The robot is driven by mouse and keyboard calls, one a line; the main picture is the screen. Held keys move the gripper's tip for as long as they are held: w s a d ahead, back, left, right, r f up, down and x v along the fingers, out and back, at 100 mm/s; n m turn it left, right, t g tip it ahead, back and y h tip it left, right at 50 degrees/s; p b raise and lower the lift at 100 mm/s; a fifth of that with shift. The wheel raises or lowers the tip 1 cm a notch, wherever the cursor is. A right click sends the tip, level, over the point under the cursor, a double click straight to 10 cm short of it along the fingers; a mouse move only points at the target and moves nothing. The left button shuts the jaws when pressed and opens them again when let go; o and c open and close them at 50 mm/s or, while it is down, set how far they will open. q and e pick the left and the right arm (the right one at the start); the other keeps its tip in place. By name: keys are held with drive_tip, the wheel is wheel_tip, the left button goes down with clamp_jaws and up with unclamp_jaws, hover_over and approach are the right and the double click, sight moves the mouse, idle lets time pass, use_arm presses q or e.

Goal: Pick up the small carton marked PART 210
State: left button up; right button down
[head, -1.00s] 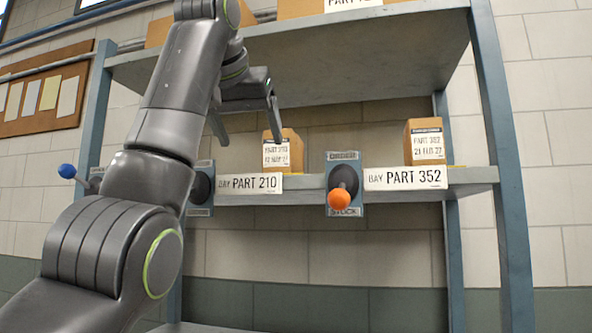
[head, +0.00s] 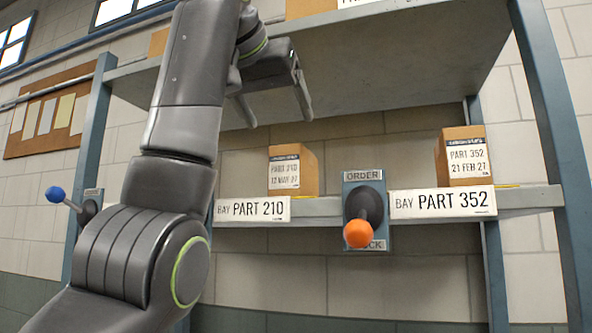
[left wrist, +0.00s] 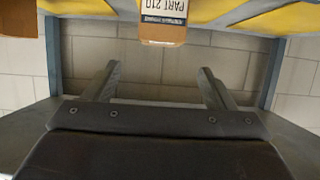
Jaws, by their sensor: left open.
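The small brown carton (head: 309,170) stands upright on the middle shelf, above the bay label PART 210 (head: 252,209). Its white label shows in the head view, and in the left wrist view the carton (left wrist: 162,34) appears upside down at the top, reading PART 210. My left gripper (head: 279,122) is open and empty. In the head view its fingers hang above the carton, under the upper shelf. In the left wrist view the gripper (left wrist: 159,68) has its two fingers apart, with the carton beyond the tips and not between them. My right gripper is not in view.
A second carton (head: 463,160), marked PART 352, stands to the right. An orange-knobbed lever (head: 358,233) sticks out between the bay labels, and a blue-knobbed lever (head: 56,194) is at left. The upper shelf (head: 400,70) hangs over the gripper. Blue posts (head: 553,150) flank the shelves.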

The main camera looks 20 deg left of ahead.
sight(291, 145)
use_arm(q)
drive_tip(key=p+x, duration=0.3)
drive_tip(key=x, duration=0.5)
drive_tip(key=shift+f, duration=0.15)
drive_tip(key=shift+w+f, duration=0.15)
drive_tip(key=shift+w, duration=0.15)
drive_tip(key=shift+s, duration=0.2)
drive_tip(key=c, duration=0.4)
clamp_jaws()
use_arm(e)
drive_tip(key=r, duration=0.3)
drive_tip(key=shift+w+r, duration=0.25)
